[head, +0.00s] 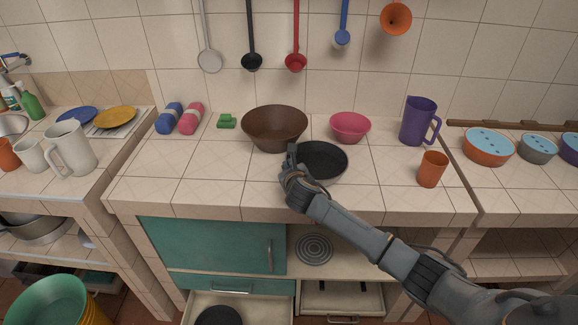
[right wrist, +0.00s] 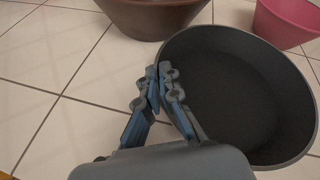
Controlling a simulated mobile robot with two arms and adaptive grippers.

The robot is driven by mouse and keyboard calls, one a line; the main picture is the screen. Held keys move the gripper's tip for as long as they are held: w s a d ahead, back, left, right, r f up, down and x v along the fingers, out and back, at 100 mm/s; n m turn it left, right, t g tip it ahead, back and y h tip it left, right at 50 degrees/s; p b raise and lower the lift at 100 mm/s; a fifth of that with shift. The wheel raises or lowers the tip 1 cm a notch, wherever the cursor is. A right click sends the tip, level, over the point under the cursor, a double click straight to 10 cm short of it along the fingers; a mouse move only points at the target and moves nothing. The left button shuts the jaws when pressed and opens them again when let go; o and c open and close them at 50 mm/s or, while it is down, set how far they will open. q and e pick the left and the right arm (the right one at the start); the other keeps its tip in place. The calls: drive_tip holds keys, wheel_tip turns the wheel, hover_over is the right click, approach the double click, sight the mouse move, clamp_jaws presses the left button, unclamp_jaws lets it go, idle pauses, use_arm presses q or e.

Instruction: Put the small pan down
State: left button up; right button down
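The small dark pan (head: 325,160) is at the middle of the tiled counter, in front of and between the brown bowl and the pink bowl. It is about level; I cannot tell whether its base touches the tiles. My right gripper (head: 291,168) is at the pan's left edge. In the right wrist view, the fingers of the right gripper (right wrist: 163,78) are close together on the near left rim of the pan (right wrist: 235,95). The point of contact is partly hidden by the fingers. My left gripper is not in view.
The brown bowl (head: 274,125) stands just behind left of the pan and the pink bowl (head: 350,126) behind right. An orange cup (head: 432,169) and purple jug (head: 417,120) stand to the right. The counter (head: 205,185) is clear at front left. An open drawer (head: 255,305) is below.

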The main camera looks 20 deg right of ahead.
drive_tip(key=c, duration=1.8)
unclamp_jaws()
drive_tip(key=shift+f, duration=0.15)
drive_tip(key=shift+o, duration=1.4)
